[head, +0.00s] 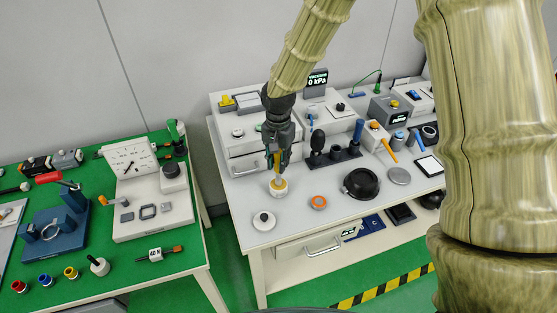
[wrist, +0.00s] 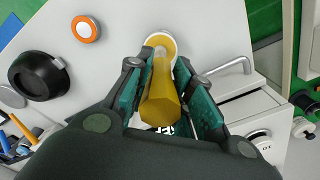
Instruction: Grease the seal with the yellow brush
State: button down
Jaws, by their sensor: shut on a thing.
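My gripper (head: 277,152) is shut on the yellow brush (head: 277,166), which points down over the white table. The brush handle (wrist: 161,98) lies between the teal finger pads in the wrist view. Its lower end is at a small white round pot with a yellowish top (head: 279,187), also seen in the wrist view (wrist: 160,40); I cannot tell how deep it reaches. An orange ring with a pale centre (head: 318,202), possibly the seal, lies flat to the right of the pot. It also shows in the wrist view (wrist: 86,29), apart from the brush.
A white lid with a dark knob (head: 264,220) lies near the front left edge. A black round bowl-like part (head: 361,184) and a grey disc (head: 399,175) lie to the right. A black holder (head: 338,153) and a drawer unit (head: 255,160) stand behind.

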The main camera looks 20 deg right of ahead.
jog(key=shift+r+p, duration=2.65)
jog(key=shift+r, duration=0.8)
